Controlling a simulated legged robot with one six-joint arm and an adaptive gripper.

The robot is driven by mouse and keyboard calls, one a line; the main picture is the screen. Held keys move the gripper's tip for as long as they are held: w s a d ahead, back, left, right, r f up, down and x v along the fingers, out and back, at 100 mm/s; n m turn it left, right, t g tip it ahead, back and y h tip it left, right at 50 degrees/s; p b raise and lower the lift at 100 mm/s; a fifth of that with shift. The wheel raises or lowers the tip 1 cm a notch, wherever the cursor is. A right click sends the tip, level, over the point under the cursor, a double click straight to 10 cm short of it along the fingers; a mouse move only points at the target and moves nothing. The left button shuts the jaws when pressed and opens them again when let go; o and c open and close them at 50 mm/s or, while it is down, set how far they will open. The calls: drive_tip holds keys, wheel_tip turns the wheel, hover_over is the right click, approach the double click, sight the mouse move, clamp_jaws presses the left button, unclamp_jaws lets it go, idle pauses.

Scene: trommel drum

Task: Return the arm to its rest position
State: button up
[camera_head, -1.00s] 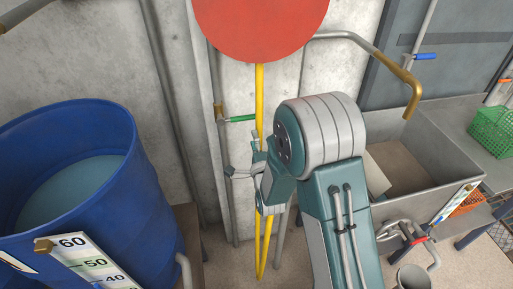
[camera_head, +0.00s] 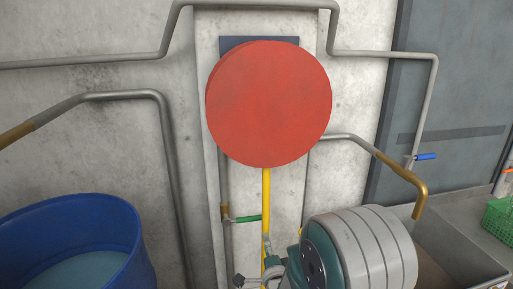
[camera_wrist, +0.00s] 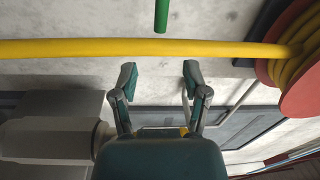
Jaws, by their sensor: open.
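My gripper (camera_wrist: 160,75) is open in the wrist view, its two dark green fingertips apart with nothing between them. The yellow hose (camera_wrist: 120,49) runs across just beyond the fingertips; I cannot tell how far off it is. In the head view my arm shows at the bottom right of centre as a grey and teal joint. Only a small part of the gripper side shows left of it, cut by the lower edge. The yellow hose (camera_head: 266,200) hangs down there from the red reel (camera_head: 268,105).
A blue barrel (camera_head: 120,240) of liquid stands at lower left. A grey sink (camera_head: 450,245) and a green basket (camera_head: 497,222) are at right. Pipes (camera_head: 170,150) run along the concrete wall. A green valve handle (camera_head: 248,218) sits left of the hose.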

drive_tip(key=s+d+r+n+g+h, duration=0.2)
drive_tip(key=s+d+r+n+g, duration=0.45)
drive_tip(key=s+r, duration=0.2)
drive_tip(key=s+d+r+n+g, duration=0.1)
drive_tip(key=s+d+n+g, duration=0.2)
drive_tip(key=s, duration=0.7)
drive_tip(key=s+d+r+n+g+h, duration=0.1)
drive_tip(key=s+d+n+g, duration=0.2)
drive_tip(key=s, duration=0.8)
drive_tip(key=shift+s+r+n, duration=0.2)
drive_tip(key=shift+r+n, duration=0.15)
drive_tip(key=shift+n, duration=0.6)
